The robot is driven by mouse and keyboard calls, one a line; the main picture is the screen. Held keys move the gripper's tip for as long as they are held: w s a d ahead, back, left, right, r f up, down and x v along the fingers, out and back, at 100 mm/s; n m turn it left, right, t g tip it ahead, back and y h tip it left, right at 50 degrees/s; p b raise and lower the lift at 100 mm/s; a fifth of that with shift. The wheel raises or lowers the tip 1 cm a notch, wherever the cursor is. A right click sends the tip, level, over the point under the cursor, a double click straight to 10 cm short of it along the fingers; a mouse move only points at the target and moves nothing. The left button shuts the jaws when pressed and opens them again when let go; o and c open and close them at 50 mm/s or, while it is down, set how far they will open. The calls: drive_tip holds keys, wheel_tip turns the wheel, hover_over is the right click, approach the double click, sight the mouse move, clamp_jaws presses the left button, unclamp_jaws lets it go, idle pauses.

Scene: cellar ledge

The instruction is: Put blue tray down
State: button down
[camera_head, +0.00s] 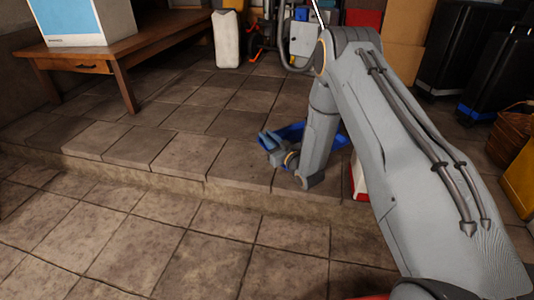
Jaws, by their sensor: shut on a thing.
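The blue tray (296,132) is on or just above the tiled ledge, partly hidden behind my arm. I cannot tell whether it touches the tiles. My gripper (268,140) is at the tray's left side and is shut on it. The fingertips are small and partly merge with the tray in this view. The stone ledge (188,154) runs across the middle, one step above the lower floor.
A red and white object (358,178) stands close to my arm at the ledge's edge. A wooden table (122,68) with a white and blue box (75,22) is at the left. A white canister (227,40) stands at the back. Tiles left of the tray are clear.

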drive_tip(key=f+b, duration=0.1)
drive_tip(key=w+f+b, duration=0.1)
drive_tip(key=f, duration=0.1)
drive_tip(key=f+b, duration=0.1)
drive_tip(key=f, duration=0.1)
drive_tip(key=shift+w+b, duration=0.25)
drive_tip(key=shift+b, duration=0.1)
drive_tip(key=shift+f+b, duration=2.75)
drive_tip(key=shift+f, duration=0.7)
drive_tip(key=shift+f+b, duration=0.3)
drive_tip(key=shift+f, duration=0.35)
drive_tip(key=c, duration=1.6)
unclamp_jaws()
